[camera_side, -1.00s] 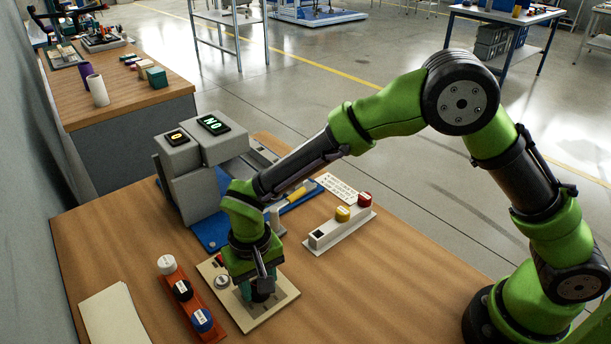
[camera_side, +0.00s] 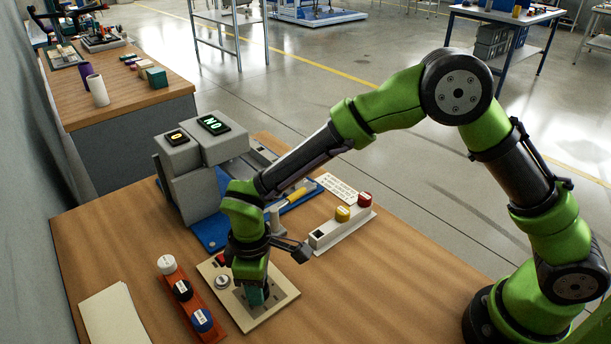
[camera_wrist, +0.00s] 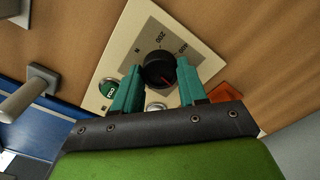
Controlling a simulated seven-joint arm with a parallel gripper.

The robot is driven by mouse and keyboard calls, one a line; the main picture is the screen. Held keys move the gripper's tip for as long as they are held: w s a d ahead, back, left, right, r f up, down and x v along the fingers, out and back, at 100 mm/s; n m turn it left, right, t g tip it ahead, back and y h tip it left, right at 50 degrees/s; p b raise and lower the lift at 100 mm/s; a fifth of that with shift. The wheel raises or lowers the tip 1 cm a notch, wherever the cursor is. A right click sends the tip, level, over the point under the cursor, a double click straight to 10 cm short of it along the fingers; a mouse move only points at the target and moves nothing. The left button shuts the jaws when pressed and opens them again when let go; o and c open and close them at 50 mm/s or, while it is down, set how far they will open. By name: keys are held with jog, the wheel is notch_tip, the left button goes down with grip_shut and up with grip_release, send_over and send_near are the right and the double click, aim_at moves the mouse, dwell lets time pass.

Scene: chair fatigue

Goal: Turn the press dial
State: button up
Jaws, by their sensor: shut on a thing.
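The press dial (camera_wrist: 158,70) is a round black knob with a red pointer line. It stands on a beige panel (camera_wrist: 211,66) with printed marks around the dial. The panel also lies at the table's front in the side view (camera_side: 285,297). My gripper (camera_side: 256,297) points down over the panel, and its teal fingers hide the dial there. In the wrist view the fingers (camera_wrist: 157,79) are on either side of the dial, shut on it.
An orange rack (camera_side: 190,305) with white, black and blue knobs lies left of the panel. A grey press (camera_side: 190,190) with lit displays stands behind on a blue base. A box with yellow and red buttons (camera_side: 338,231) is to the right. Front right wood is clear.

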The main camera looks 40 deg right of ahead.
jog(key=n, duration=0.6)
jog(key=shift+r+n, duration=0.1)
jog(key=shift+n, duration=0.2)
dwell(0.5)
jog(key=o, duration=1.1)
jog(key=shift+c, duration=0.2)
notch_tip(320, 180, up, 17)
